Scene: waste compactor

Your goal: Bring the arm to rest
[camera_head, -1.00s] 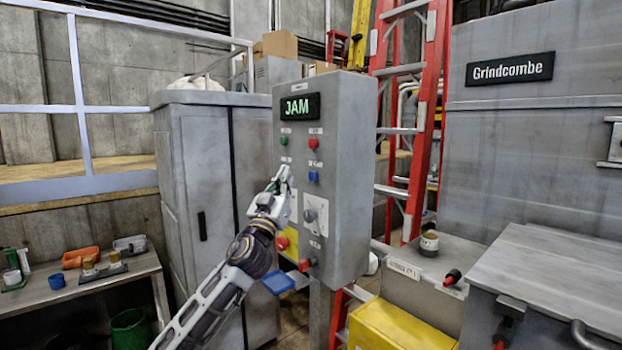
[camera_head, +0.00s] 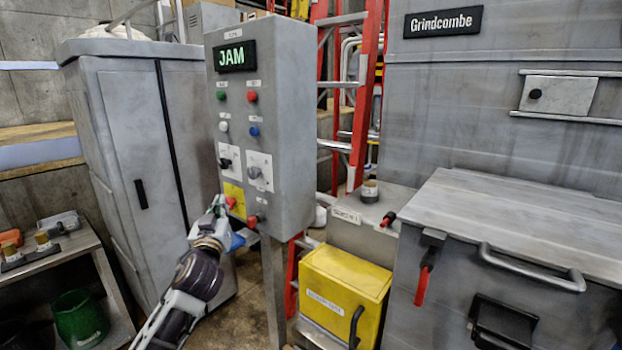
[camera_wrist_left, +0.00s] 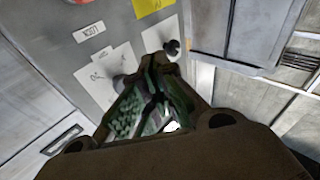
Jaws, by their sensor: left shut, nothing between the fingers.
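My left gripper (camera_head: 220,207) is shut and empty in the head view, low in front of the grey control panel (camera_head: 290,130), near its yellow plate and red button. In the left wrist view the left gripper (camera_wrist_left: 155,95) shows its green pads together, with the panel face (camera_wrist_left: 60,35) beyond it. I cannot tell whether the gripper touches the panel. The panel's display (camera_head: 235,56) reads JAM. Black and grey rotary knobs sit on white plates on the panel. My right gripper is not in view.
A grey cabinet (camera_head: 120,140) stands left of the panel. A red ladder (camera_head: 365,100) is behind it. At right are a yellow box (camera_head: 345,285) and the compactor (camera_head: 510,230) with handles. A workbench (camera_head: 50,255) and a green bin (camera_head: 80,315) are at lower left.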

